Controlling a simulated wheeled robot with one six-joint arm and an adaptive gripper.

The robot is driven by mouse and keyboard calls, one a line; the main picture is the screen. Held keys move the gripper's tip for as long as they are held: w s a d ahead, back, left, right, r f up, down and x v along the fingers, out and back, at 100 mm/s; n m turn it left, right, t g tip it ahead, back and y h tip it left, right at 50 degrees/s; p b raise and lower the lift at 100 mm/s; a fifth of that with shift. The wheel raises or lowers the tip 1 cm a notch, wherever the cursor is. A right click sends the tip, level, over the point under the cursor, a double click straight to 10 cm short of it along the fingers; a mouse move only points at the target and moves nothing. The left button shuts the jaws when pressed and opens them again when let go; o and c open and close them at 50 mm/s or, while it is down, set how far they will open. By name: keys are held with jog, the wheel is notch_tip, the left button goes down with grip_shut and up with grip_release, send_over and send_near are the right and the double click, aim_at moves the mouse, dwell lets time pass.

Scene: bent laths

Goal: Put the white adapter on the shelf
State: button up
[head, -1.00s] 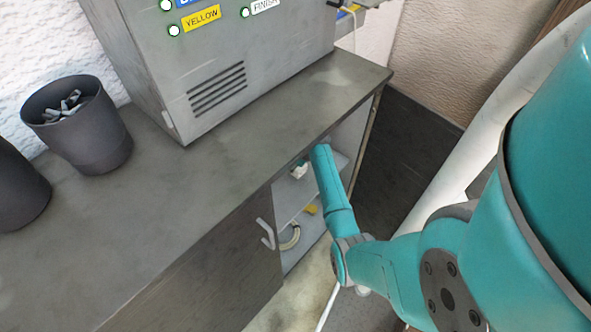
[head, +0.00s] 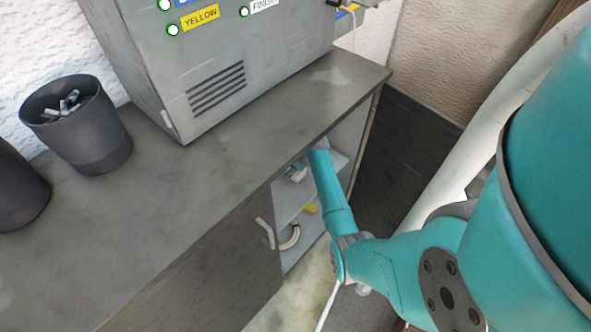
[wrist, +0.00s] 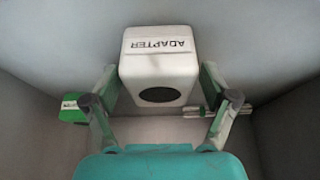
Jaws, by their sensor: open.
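The white adapter (wrist: 160,65) is a boxy block with "ADAPTER" printed on it and a dark round opening at its near end. In the wrist view it is between the fingers of my gripper (wrist: 158,78), which are open with a gap visible on each side. In the head view my arm reaches into the open cabinet, and my gripper is mostly hidden under the counter edge. A small pale shape (head: 297,174) shows there above the upper shelf (head: 291,205); I cannot tell whether it is the adapter or part of my gripper.
Below the upper shelf are a coiled cable (head: 290,237) and a yellow item (head: 309,208). The counter edge and cabinet door (head: 235,270) are close to my arm.

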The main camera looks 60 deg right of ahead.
jog(key=shift+v, duration=3.9)
jog(key=shift+f, duration=0.1)
